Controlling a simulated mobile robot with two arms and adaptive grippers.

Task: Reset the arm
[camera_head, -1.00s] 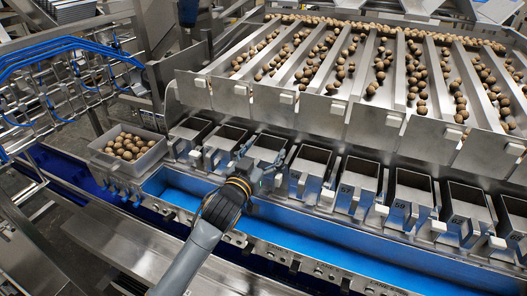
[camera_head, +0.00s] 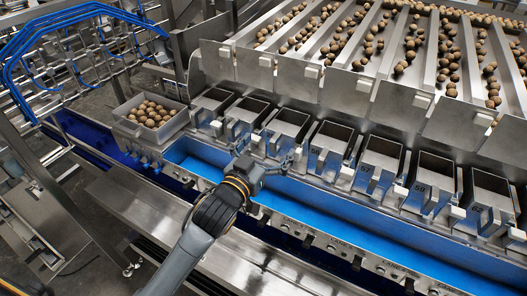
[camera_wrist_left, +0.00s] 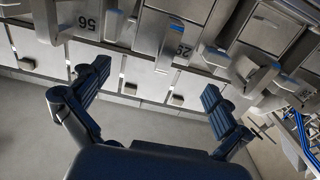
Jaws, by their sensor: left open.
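My left gripper (camera_head: 282,164) reaches in from the bottom of the head view, over the blue channel in front of the bin row. In the left wrist view its two dark, ribbed fingers (camera_wrist_left: 155,86) are spread wide apart with nothing between them. The clamshell trays are a row of open-topped metal bins, among them one marked 59 (camera_head: 421,190). My right gripper is in neither view.
A grey crate of round brown items (camera_head: 177,125) stands at the left end of the bins. Sloped metal lanes (camera_head: 345,50) with many more lie behind. The blue channel (camera_head: 345,215) runs along the front. Blue tubing (camera_head: 60,25) fills the upper left.

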